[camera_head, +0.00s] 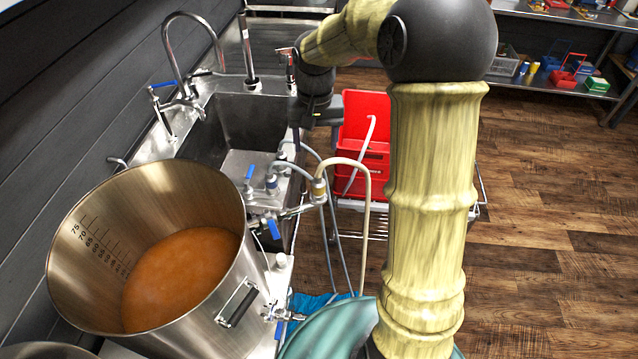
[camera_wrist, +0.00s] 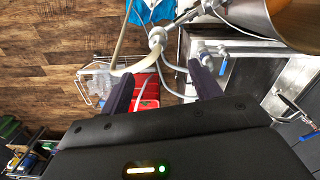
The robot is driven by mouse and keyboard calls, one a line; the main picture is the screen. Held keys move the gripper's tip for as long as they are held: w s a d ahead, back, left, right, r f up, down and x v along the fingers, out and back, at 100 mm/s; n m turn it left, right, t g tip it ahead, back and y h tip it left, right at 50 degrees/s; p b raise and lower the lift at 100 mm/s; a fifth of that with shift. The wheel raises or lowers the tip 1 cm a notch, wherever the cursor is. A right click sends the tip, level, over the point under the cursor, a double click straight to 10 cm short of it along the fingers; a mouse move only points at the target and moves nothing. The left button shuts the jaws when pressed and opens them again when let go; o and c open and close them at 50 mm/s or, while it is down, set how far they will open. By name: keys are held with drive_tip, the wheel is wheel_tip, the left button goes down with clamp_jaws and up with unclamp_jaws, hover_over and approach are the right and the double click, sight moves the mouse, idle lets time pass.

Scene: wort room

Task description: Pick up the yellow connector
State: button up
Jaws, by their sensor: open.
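The yellow connector (camera_head: 318,187) is a small brass-yellow fitting at the end of a beige hose, beside the kettle and in front of the sink in the head view. In the wrist view, a connector at the hose end (camera_wrist: 157,38) lies beyond my fingertips, between them sideways; its yellow colour is hard to tell there. My gripper (camera_wrist: 160,69) has its two dark fingers spread, with nothing held between them. In the head view my dark wrist (camera_head: 316,92) is over the sink's right edge, apart from the connector; my fingers are not clear there.
A steel kettle (camera_head: 238,262) of orange-brown liquid stands at left. Valves with blue handles (camera_head: 273,229) and grey hoses crowd the connector. Red crates (camera_head: 364,135) stand on a wire cart behind. A sink (camera_head: 205,140) with taps is at back left. Wooden floor (camera_head: 540,230) is open at right.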

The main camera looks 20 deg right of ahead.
sight(317, 178)
drive_tip(key=shift+s+f, duration=0.1)
wheel_tip(317, 178, down, 12)
drive_tip(key=p, duration=0.3)
drive_tip(key=shift+d, duration=0.1)
idle(0.3)
drive_tip(key=shift+f+p, duration=0.5)
drive_tip(key=shift+f, duration=0.1)
drive_tip(key=shift+d+f+p, duration=0.2)
drive_tip(key=shift+f+p, duration=0.45)
drive_tip(key=shift+f, duration=1.35)
drive_tip(key=shift+c, duration=0.2)
drive_tip(key=c, duration=1.1)
